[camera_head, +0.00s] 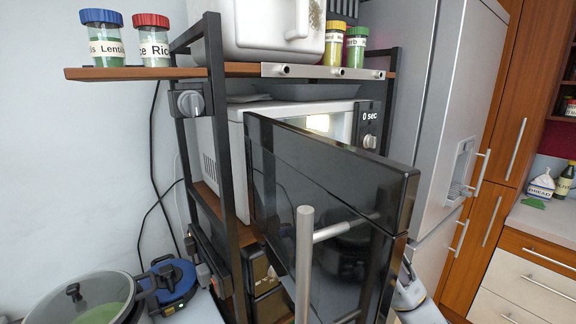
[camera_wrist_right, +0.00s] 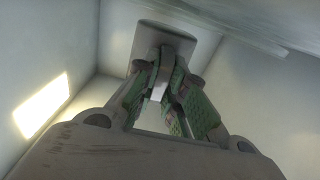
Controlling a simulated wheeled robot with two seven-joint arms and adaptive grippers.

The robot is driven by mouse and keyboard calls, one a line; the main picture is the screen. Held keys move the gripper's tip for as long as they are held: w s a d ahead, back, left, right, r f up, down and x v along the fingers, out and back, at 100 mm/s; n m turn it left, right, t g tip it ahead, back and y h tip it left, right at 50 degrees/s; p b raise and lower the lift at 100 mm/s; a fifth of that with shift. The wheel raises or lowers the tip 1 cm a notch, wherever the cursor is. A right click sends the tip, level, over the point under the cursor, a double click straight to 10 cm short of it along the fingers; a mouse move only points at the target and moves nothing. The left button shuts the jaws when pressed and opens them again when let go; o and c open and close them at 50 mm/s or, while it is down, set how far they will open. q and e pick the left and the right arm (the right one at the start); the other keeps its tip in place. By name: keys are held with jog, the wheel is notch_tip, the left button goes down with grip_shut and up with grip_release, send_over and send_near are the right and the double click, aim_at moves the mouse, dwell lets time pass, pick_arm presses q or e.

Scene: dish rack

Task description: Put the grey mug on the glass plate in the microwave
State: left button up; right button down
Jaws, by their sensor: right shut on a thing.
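The microwave (camera_head: 235,160) stands on a shelf of a dark metal rack, with its dark glass door (camera_head: 310,170) swung open towards me. The door hides most of the interior; a lit patch shows above it. In the right wrist view, pale walls and a bright light patch surround my right gripper (camera_wrist_right: 165,88), so it is inside the microwave. It is shut on the grey mug (camera_wrist_right: 165,38), which shows just beyond the fingers. My left gripper is not in view.
Jars (camera_head: 102,38) and a white appliance (camera_head: 262,28) stand on the wooden shelf (camera_head: 140,73) above. A grey fridge (camera_head: 420,100) is close on the right. A lidded pot (camera_head: 85,300) is at lower left. The open door's handle (camera_head: 305,260) juts towards me.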

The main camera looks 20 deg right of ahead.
jog(key=shift+f, duration=0.15)
jog(key=shift+f, duration=0.45)
jog(key=shift+f, duration=0.25)
dwell(0.7)
jog(key=c, duration=1.4)
grip_release()
jog(key=shift+f, duration=0.2)
jog(key=shift+r, duration=0.1)
jog(key=c, duration=0.4)
jog(key=shift+s, duration=0.2)
jog(key=shift+s+d, duration=0.25)
jog(key=shift+s, duration=0.3)
